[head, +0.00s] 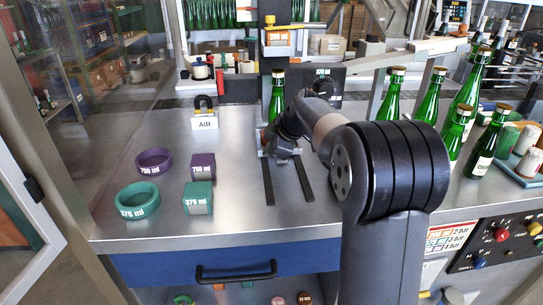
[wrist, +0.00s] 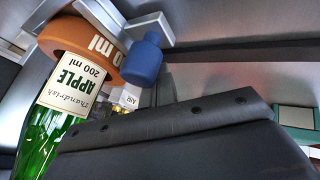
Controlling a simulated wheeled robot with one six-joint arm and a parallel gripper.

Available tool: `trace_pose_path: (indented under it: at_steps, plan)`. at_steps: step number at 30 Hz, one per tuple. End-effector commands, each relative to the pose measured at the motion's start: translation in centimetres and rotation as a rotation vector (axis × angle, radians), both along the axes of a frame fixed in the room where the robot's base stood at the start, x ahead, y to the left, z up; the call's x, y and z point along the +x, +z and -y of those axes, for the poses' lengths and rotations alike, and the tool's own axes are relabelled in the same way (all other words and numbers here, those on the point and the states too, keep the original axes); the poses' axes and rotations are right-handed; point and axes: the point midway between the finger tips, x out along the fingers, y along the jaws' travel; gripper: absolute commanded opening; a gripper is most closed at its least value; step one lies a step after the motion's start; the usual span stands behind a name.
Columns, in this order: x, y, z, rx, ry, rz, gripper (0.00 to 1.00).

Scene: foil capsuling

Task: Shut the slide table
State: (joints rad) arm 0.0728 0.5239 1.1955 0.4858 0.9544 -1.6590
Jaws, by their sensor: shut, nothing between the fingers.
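The slide table (head: 281,154) is a small grey carriage at the back end of two dark rails (head: 268,182) on the steel bench, below the capsuling machine. A green bottle (head: 277,90) stands upright at its back. In the wrist view the bottle (wrist: 40,132) carries an "APPLE 200 ml" label, with an orange "200 ml" ring piece (wrist: 82,45) around or against it. My gripper (head: 283,138) is shut and empty, low at the front of the slide table. Contact between them cannot be told. A blue knob (wrist: 145,60) shows close by in the wrist view.
Purple and teal rings (head: 137,201) and marked blocks (head: 198,198) lie on the bench at left. An AIR sign (head: 205,124) with a padlock stands behind. Several green bottles (head: 428,98) stand at right. The bench in front of the rails is clear.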

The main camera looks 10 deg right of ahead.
Motion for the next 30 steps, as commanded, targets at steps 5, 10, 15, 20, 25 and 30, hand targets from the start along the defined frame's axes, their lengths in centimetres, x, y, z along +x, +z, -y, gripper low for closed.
trace_pose_path:
  at_steps: [5, 10, 15, 20, 25, 30]
  plan:
    - [2.0, 0.1, 0.1, -0.001, 0.0, 0.001, 0.0]
    - [3.0, 0.1, 0.2, -0.001, 0.0, 0.002, 0.0]
    - [3.4, 0.1, 0.2, -0.001, 0.0, 0.003, 0.0]
    - [3.5, 0.1, 0.2, -0.001, -0.002, 0.006, 0.0]
    - [3.5, 0.2, 0.2, 0.0, -0.003, 0.009, 0.0]
    - [3.4, 0.2, 0.0, -0.001, -0.002, 0.01, 0.0]
